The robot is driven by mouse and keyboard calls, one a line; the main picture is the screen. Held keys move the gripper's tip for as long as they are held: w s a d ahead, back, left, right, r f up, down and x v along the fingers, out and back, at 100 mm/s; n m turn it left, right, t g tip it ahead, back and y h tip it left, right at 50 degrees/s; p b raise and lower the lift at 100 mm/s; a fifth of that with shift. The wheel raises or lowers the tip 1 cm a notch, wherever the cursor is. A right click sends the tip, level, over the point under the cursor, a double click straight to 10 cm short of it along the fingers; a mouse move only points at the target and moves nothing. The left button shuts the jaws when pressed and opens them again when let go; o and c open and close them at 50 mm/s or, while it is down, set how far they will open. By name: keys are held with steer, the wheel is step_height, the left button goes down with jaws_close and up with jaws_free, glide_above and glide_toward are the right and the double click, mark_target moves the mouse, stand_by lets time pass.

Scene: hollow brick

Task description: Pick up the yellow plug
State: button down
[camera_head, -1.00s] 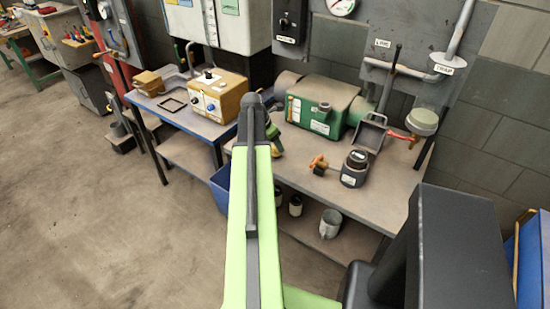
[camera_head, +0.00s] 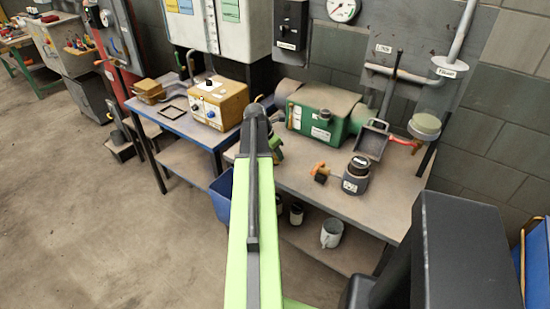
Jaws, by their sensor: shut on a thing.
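My lime-green and black arm (camera_head: 243,215) reaches up the middle of the head view. I cannot make out a yellow plug for certain. A small orange and dark piece (camera_head: 319,170) lies on the bench, left of a dark, labelled jar (camera_head: 356,176).
A green machine (camera_head: 320,118) stands at the back of the bench, with a grey pan (camera_head: 373,138) to its right. A yellow control box (camera_head: 219,103) stands on a blue-edged table at left. A white mug (camera_head: 331,228) stands on the lower shelf. Open floor lies at left.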

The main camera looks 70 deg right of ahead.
steer(key=r+p, duration=0.5)
steer(key=shift+s+a+r, duration=0.1)
steer(key=shift+s+r, duration=0.05)
steer(key=shift+s, duration=0.1)
steer(key=s+a+r+p, duration=0.5)
steer(key=s+p, duration=0.1)
steer(key=s, duration=0.4)
steer(key=shift+r, duration=0.4)
